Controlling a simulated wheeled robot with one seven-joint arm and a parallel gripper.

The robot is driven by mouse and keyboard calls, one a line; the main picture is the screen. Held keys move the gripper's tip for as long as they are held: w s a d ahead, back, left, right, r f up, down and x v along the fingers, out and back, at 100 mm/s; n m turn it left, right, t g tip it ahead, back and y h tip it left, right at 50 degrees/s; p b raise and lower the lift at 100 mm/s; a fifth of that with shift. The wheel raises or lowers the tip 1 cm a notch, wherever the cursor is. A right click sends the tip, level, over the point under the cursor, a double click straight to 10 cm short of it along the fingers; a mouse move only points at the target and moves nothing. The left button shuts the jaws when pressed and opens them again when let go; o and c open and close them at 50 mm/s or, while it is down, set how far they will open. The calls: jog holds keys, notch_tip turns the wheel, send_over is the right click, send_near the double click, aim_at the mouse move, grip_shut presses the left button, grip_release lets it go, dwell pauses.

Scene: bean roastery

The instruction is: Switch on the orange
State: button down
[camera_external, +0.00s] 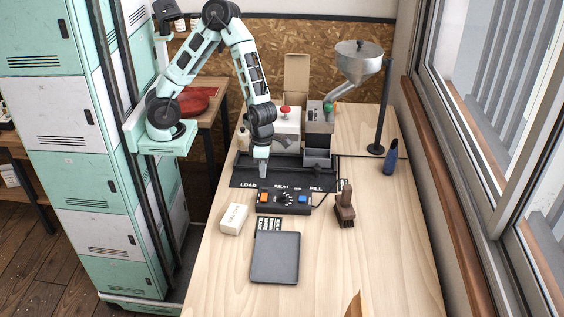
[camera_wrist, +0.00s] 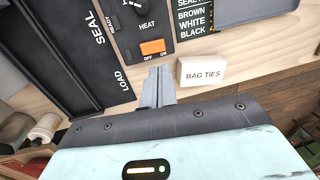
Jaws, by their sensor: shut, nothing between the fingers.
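The orange rocker switch (camera_external: 264,197) is at the left end of the black control box (camera_external: 284,210) on the wooden table. In the wrist view the orange switch (camera_wrist: 152,47) has OFF printed by its left side and ON by its right, with HEAT on the other side. I cannot tell which side is pressed. My gripper (camera_external: 263,174) points down just behind the box, its tips apart from the switch. In the wrist view my gripper (camera_wrist: 160,70) is shut and empty, its fingertips close below the switch in the picture.
A dial (camera_external: 284,199) and a blue switch (camera_external: 303,199) are on the same box. A bag ties box (camera_external: 234,219) lies left of it, a brown-handled tool (camera_external: 345,205) right. A dark flat pad (camera_external: 275,257) lies in front, and the black sealing tray (camera_external: 240,181) behind. The right table side is mostly clear.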

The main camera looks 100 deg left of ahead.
aim_at(263, 198)
jog(key=f, duration=0.3)
jog(key=f+b, duration=0.1)
jog(key=f, duration=0.2)
jog(key=d+f, duration=0.1)
jog(key=f, duration=0.2)
jog(key=shift+d+b, duration=0.1)
jog(key=shift+b, duration=0.2)
jog(key=shift+d+f+y+b, duration=0.15)
jog(key=shift+y+b, duration=0.15)
jog(key=shift+a+p, duration=0.65)
jog(key=shift+a, duration=0.2)
jog(key=shift+r, duration=0.2)
